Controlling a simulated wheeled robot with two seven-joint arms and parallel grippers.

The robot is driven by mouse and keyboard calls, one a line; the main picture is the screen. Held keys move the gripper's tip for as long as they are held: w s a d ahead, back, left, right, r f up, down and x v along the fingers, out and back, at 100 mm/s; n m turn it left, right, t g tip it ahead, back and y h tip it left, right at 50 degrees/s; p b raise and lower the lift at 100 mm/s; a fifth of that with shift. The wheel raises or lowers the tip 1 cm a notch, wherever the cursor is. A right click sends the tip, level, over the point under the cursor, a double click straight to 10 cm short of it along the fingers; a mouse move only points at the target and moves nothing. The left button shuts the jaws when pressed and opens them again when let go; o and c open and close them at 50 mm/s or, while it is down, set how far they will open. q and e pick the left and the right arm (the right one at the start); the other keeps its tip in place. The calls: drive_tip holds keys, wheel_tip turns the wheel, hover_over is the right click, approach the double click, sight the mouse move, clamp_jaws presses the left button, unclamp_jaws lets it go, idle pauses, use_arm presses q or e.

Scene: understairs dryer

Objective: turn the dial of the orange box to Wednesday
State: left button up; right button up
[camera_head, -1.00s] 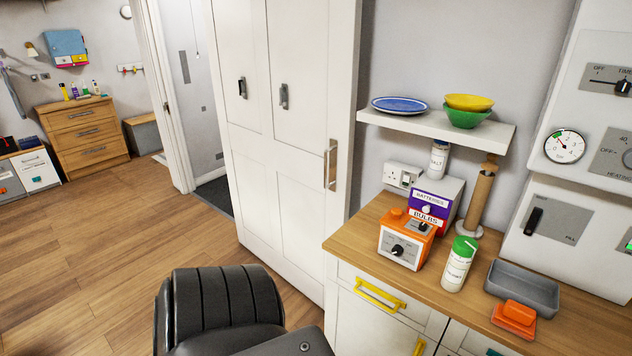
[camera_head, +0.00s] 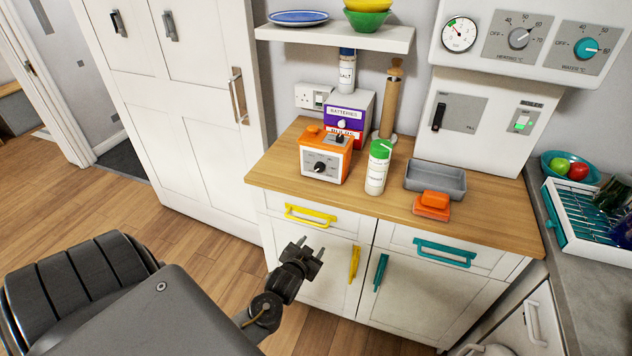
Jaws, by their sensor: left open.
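The orange box (camera_head: 340,147) stands on the wooden counter at its left part, with a pale front plate. Its black dial (camera_head: 320,167) sits on that front plate; the day marks are too small to read. My left gripper (camera_head: 313,250) is open and empty, low in front of the cabinet below the yellow drawer handle, apart from the box and lower than it. My right gripper is not in view.
A white bottle with green lid (camera_head: 376,172) stands just right of the box. Behind are the batteries and bulbs boxes (camera_head: 345,112) and a rolling pin (camera_head: 389,100). A shelf (camera_head: 340,36) overhangs the back.

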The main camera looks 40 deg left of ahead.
sight(318, 169)
use_arm(q)
wheel_tip(318, 169, up, 19)
drive_tip(key=a+n+t+y+b, duration=0.1)
drive_tip(key=a+n+t+y, duration=0.1)
drive_tip(key=a+t, duration=0.15)
drive_tip(key=x, duration=0.3)
drive_tip(key=p+x, duration=0.1)
drive_tip(key=x, duration=0.3)
drive_tip(key=d+x, duration=0.1)
drive_tip(key=x, duration=0.3)
drive_tip(key=shift+w+r, duration=0.15)
drive_tip(key=shift+r, duration=0.15)
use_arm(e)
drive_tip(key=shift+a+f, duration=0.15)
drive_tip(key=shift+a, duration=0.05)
use_arm(q)
drive_tip(key=shift+c, duration=0.4)
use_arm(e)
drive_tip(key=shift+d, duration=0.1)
use_arm(q)
drive_tip(key=c, duration=0.9)
drive_tip(key=shift+p, duration=0.35)
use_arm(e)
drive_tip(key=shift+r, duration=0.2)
